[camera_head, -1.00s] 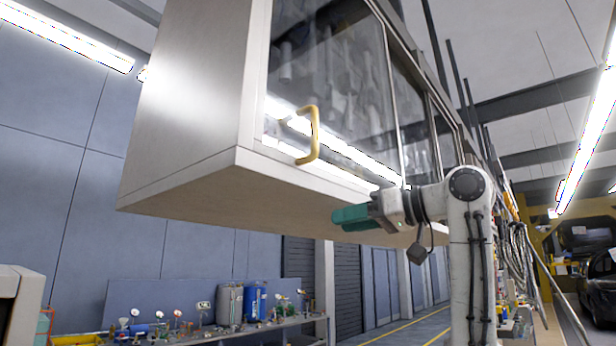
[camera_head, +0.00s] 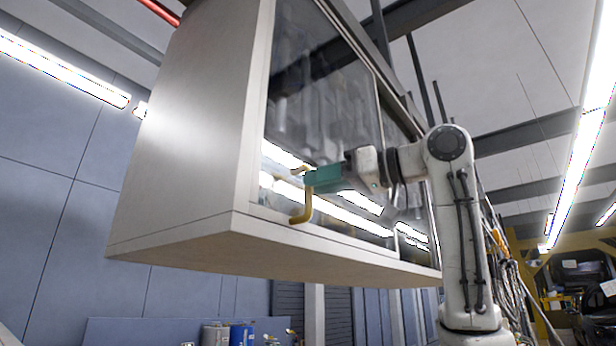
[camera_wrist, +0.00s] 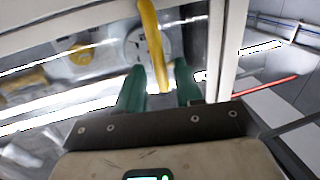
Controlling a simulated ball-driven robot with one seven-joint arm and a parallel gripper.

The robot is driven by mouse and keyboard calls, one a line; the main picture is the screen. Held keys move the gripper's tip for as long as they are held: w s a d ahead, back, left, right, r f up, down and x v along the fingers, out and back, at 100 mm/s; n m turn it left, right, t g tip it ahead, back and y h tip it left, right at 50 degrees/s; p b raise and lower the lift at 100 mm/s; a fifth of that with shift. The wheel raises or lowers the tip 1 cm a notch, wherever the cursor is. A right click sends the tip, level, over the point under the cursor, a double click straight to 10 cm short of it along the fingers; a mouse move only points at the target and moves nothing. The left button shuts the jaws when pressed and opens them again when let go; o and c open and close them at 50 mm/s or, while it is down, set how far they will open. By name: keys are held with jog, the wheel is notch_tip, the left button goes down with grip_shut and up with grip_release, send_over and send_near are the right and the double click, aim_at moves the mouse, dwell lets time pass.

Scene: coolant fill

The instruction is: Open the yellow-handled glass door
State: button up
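The yellow handle (camera_head: 303,212) is a bent bar on the leftmost glass door (camera_head: 318,95) of a wall cabinet. The door sits flush in its frame and looks shut. My gripper (camera_head: 312,180) has green fingers and reaches in from the right at the handle, hiding its middle part. In the wrist view the handle (camera_wrist: 151,38) runs between the two fingertips of my gripper (camera_wrist: 158,72). The fingers are apart, with a gap visible on each side of the bar. The handle's lower end lies near the finger bases.
The cabinet's pale underside (camera_head: 270,255) and metal side (camera_head: 195,120) are close to the arm. More glass doors continue to the right. A bench area with a blue container (camera_head: 241,335) lies below. The space under the cabinet is free.

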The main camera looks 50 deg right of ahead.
aim_at(308, 209)
jog(key=shift+p+x, duration=0.4)
jog(key=shift+x, duration=1.2)
grip_shut()
